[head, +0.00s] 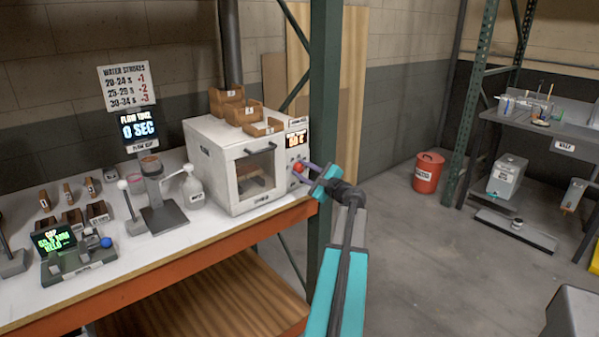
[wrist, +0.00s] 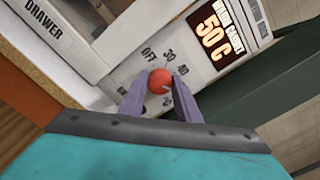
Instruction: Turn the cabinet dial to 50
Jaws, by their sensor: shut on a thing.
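The white cabinet (head: 232,165) stands on the bench in the head view, with a window in its front door. Its red dial (wrist: 160,80) sits on the control panel (wrist: 140,72), among the printed marks OFF, 30 and 40; lower marks are partly hidden by my fingers. A lit display (wrist: 214,35) above the dial reads 50 C. My gripper (wrist: 160,92) is shut on the red dial, one purple finger on each side. In the head view, my gripper (head: 305,170) reaches the panel at the cabinet's right side.
Wooden trays (head: 240,110) sit on top of the cabinet. A green rack post (head: 325,110) stands close to the right of my gripper. A white bottle (head: 193,188) and a flow cup stand (head: 155,190) are left of the cabinet. The floor at right is mostly open.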

